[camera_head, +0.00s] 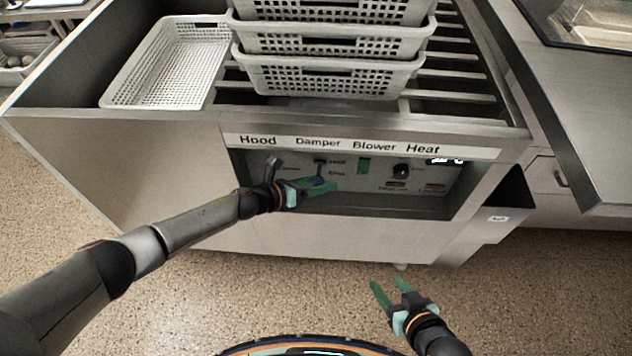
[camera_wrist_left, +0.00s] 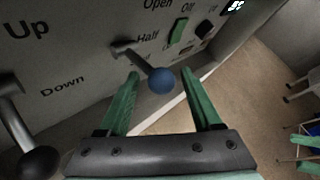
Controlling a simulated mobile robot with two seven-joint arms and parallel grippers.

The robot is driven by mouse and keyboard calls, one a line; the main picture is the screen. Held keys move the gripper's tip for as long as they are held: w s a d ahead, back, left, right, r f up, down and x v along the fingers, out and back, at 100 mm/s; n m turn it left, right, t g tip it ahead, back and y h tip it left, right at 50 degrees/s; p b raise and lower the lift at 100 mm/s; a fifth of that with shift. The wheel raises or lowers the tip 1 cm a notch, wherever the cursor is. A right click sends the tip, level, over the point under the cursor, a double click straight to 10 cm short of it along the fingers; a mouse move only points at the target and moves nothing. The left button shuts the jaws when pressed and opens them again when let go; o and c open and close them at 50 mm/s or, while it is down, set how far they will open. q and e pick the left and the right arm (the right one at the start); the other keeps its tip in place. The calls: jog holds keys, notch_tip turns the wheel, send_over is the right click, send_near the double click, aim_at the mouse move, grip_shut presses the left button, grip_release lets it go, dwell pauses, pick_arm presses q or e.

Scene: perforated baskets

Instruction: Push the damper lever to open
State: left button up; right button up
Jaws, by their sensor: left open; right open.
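The damper lever shows in the left wrist view as a metal arm with a blue ball knob (camera_wrist_left: 161,80). Its base sits on the panel beside the "Half" label, and the knob sticks out from the panel. My left gripper (camera_wrist_left: 162,88) is open, with its green fingers on either side of the knob. I cannot tell whether either finger touches it. My right gripper (camera_head: 387,286) is open and empty, low above the floor.
The hood lever (camera_wrist_left: 40,160), with a black knob, stands left of the damper lever. A green blower switch (camera_head: 364,166) and a black heat knob (camera_head: 401,171) are to the right. The recessed panel has a metal frame. White perforated baskets (camera_head: 330,78) stand on top.

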pick_arm(q)
jog(key=shift+s+a+r+p, duration=0.25)
jog(key=shift+s+a+p, duration=0.1)
jog(key=shift+a, duration=0.1)
jog(key=p+v, duration=0.2)
jog(key=v, duration=0.9)
pick_arm(e)
jog(key=shift+s+d+r, duration=0.45)
jog(key=shift+r, duration=0.25)
pick_arm(q)
jog(key=shift+r, duration=0.1)
